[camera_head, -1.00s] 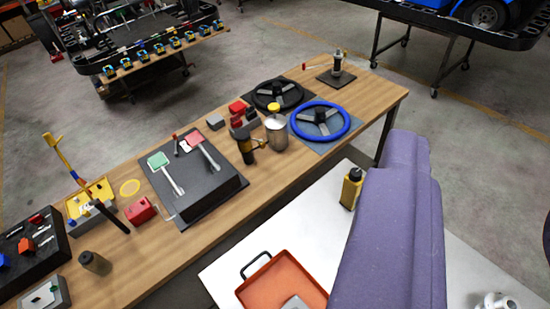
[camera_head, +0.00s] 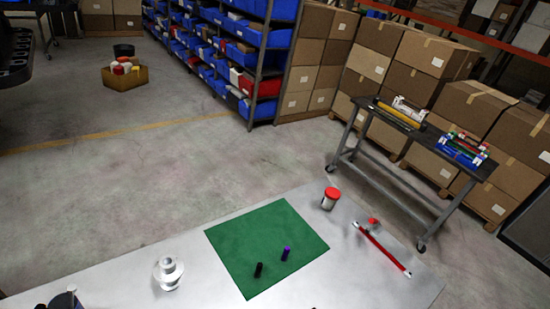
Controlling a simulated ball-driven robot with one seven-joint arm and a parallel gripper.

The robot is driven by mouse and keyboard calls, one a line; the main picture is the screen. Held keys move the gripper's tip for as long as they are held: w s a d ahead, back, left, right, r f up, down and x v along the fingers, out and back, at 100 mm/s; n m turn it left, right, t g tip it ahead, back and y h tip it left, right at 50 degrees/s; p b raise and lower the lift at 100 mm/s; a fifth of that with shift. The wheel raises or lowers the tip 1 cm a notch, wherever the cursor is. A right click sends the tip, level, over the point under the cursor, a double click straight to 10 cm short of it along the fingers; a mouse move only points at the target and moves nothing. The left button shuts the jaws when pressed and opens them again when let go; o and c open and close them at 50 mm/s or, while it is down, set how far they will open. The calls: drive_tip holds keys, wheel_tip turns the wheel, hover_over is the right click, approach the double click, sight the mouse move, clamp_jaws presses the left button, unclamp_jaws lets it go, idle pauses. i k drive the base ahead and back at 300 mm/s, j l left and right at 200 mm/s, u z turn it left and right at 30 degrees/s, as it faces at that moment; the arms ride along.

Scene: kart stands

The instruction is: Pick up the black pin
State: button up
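The black pin (camera_head: 259,270) stands upright on a green mat (camera_head: 262,236), which lies on a light grey tabletop. A purple pin (camera_head: 286,253) stands on the same mat, a little to the right of the black pin and apart from it. My gripper does not show in the head camera view, so its fingers and anything in them cannot be seen.
A white spool-like part (camera_head: 168,273) stands left of the mat. A red-lidded jar (camera_head: 330,198) and a red bar tool (camera_head: 383,248) are to its right. Beyond the table are open floor, a dark cart (camera_head: 412,135), blue-bin shelves (camera_head: 262,50) and stacked boxes (camera_head: 437,60).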

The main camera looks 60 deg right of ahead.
sight(260, 266)
drive_tip(key=z, duration=1.4)
drive_tip(key=i+l+u, duration=0.2)
drive_tip(key=l, duration=0.15)
drive_tip(key=l+u, duration=0.2)
drive_tip(key=l, duration=0.15)
